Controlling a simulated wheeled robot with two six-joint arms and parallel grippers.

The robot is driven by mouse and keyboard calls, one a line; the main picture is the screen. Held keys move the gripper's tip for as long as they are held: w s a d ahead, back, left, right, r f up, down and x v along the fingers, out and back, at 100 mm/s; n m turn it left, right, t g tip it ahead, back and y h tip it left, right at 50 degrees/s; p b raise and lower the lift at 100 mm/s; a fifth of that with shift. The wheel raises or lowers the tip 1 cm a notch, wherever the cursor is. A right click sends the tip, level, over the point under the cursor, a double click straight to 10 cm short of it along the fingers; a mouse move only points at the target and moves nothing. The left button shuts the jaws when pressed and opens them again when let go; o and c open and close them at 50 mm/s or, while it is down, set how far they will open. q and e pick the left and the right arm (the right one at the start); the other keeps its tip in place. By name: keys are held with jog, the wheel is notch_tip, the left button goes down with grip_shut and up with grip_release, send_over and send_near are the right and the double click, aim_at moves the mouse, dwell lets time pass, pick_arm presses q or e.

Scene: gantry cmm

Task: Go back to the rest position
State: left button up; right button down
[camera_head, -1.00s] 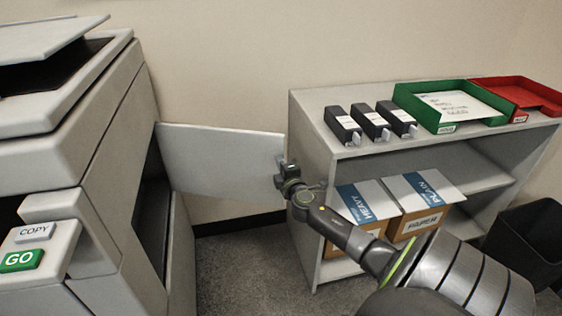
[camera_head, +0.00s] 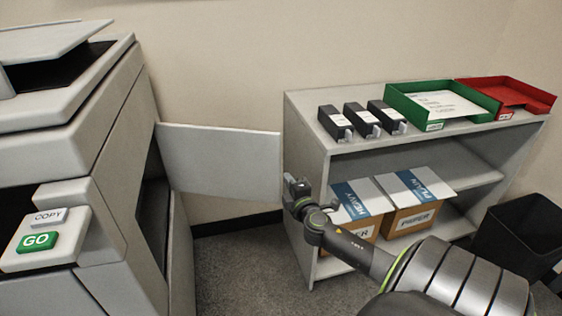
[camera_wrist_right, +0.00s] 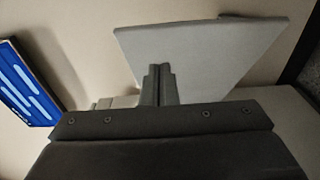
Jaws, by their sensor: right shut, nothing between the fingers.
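My right gripper (camera_head: 298,188) is shut and empty in the head view. It is in front of the shelf's left side, a little right of and below the free edge of the copier's open door, and apart from it. In the right wrist view the closed fingers (camera_wrist_right: 158,85) point toward the grey door panel (camera_wrist_right: 205,50). The open door (camera_head: 222,160) swings out from the dark opening in the copier's side (camera_head: 130,170). My left gripper is not in view.
A shelf (camera_head: 310,145) holds black cartridges (camera_head: 361,119), a green tray (camera_head: 425,112) and a red tray (camera_head: 508,104) on top, with paper boxes (camera_head: 410,218) below. A black bin (camera_head: 520,235) stands at right. Carpet (camera_head: 235,265) is clear between copier and shelf.

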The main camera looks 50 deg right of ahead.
jog(key=shift+s+a, duration=0.2)
jog(key=shift+s, duration=1)
